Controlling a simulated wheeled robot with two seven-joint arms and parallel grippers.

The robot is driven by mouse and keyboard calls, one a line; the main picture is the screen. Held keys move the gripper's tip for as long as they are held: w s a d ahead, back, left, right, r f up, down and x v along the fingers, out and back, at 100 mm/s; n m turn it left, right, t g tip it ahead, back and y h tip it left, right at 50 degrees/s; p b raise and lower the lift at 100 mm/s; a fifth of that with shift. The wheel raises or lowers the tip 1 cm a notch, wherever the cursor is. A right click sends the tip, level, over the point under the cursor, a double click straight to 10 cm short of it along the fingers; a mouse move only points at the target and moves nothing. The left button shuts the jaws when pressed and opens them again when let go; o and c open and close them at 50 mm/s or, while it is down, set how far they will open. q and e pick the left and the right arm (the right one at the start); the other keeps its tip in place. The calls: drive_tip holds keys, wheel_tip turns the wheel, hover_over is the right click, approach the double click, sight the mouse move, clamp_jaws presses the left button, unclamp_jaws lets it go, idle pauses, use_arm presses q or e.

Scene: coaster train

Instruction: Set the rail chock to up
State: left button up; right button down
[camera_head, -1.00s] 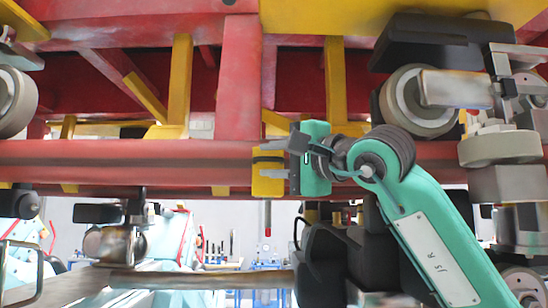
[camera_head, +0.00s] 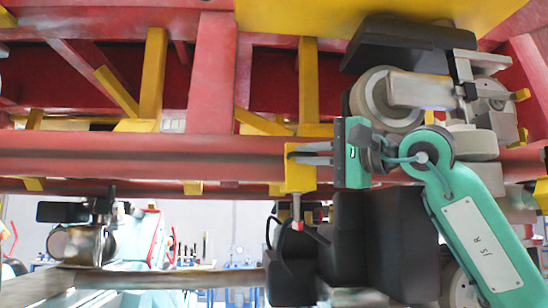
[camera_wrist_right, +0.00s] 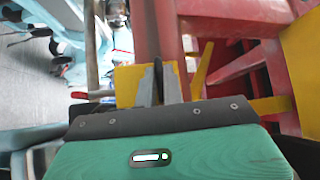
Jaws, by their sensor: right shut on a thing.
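The rail chock appears to be the yellow block (camera_head: 299,180) with a short red-and-white rod (camera_head: 297,207) below it. It overlaps the long red rail (camera_head: 120,152) in the head view; whether it touches the rail is unclear. My right gripper (camera_head: 305,155) reaches in from the right with its grey fingers shut on the upper part of the block. In the right wrist view the fingers (camera_wrist_right: 158,82) lie against the yellow block (camera_wrist_right: 125,85), which is partly hidden. My left gripper is not in view.
A wheel assembly (camera_head: 385,98) is close beyond my right gripper. A red post (camera_head: 212,75) and yellow braces stand behind the rail. A brown bar (camera_head: 170,279) runs below it. Open space shows beneath the rail at left.

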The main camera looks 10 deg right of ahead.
drive_tip(key=shift+d, duration=0.95)
drive_tip(key=shift+a, duration=0.1)
drive_tip(key=c, duration=1.6)
unclamp_jaws()
drive_tip(key=shift+o, duration=0.4)
drive_tip(key=shift+w+d, duration=0.1)
drive_tip(key=shift+d, duration=0.2)
